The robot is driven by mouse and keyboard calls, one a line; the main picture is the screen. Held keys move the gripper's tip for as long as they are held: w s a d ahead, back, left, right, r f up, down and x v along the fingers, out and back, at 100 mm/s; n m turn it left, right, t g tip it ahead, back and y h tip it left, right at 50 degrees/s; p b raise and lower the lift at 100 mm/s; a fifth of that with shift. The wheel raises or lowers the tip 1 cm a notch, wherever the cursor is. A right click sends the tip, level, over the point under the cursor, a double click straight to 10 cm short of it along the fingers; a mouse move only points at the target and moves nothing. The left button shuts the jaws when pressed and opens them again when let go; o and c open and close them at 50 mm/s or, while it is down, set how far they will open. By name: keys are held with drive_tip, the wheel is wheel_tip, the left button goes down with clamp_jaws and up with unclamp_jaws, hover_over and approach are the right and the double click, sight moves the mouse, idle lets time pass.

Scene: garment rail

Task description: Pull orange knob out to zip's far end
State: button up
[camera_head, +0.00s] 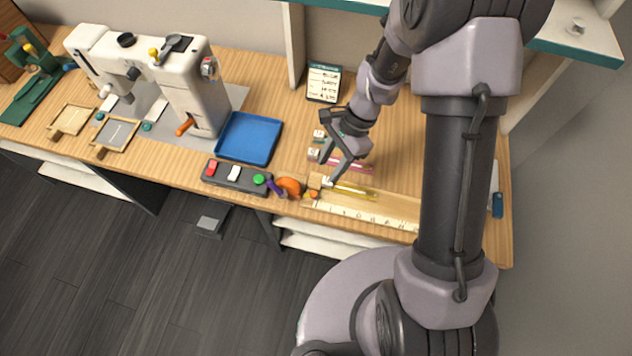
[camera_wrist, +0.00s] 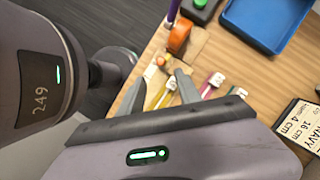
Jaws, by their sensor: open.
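A small orange knob (camera_head: 314,194) sits at the left end of a yellow zip (camera_head: 356,190), beside a light block on the bench. In the wrist view the knob (camera_wrist: 164,60) is small and lies just beyond my fingertips, at the end of the yellow zip (camera_wrist: 165,97). My gripper (camera_head: 333,174) is open and empty, above the zip's left end. In the wrist view its two fingers (camera_wrist: 163,76) stand on either side of the yellow zip, apart from each other. I cannot tell the exact height over the knob.
An orange curved object (camera_head: 289,187) stands close left of the knob. A pink zip (camera_head: 350,167) lies behind, and a pale ruler (camera_head: 362,215) runs along the front edge. A button box (camera_head: 237,175) and a blue tray (camera_head: 249,138) are to the left.

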sight(314, 193)
drive_tip(key=b+x, duration=0.3)
drive_tip(key=x, duration=0.7)
drive_tip(key=shift+a+f, duration=0.1)
drive_tip(key=shift+f, duration=0.3)
clamp_jaws()
idle(0.6)
